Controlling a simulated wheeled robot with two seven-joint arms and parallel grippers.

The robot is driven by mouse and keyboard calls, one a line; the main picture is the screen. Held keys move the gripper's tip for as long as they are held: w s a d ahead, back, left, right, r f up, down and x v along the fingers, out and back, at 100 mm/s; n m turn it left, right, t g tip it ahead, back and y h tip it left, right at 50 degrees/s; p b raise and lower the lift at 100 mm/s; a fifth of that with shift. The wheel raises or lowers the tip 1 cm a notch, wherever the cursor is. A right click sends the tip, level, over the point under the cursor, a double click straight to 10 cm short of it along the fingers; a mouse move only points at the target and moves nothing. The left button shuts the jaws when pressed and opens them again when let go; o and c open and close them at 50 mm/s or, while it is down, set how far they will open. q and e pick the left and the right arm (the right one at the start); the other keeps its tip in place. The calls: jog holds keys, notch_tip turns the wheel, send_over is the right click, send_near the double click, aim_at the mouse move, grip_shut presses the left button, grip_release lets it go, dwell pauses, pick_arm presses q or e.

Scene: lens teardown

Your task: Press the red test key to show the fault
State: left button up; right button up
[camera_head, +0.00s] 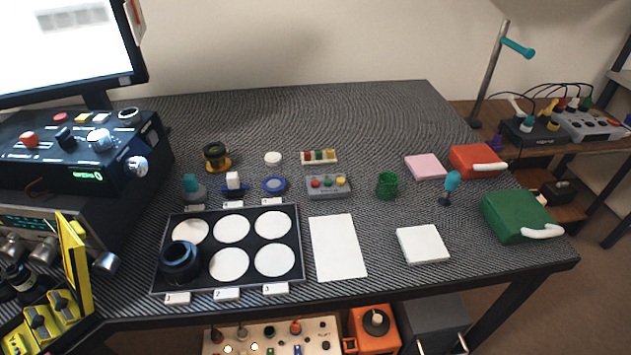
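A small grey key box (328,194) stands near the middle of the table. A red key (315,183) is at the left of its top, with a green and a yellow key beside it. The red key looks unpressed, but it is too small to be sure. Another red button (29,139) is on the black console (95,165) at the left, which has a small green display. I cannot tell from labels which red one is the test key. Neither of my grippers is in view.
A black tray (206,209) with white discs holds a black lens barrel (181,262). A white sheet (338,247), a green cup (387,185), a white pad (422,244), a red case (475,161) and a green case (517,215) lie to its right. The table's back is clear.

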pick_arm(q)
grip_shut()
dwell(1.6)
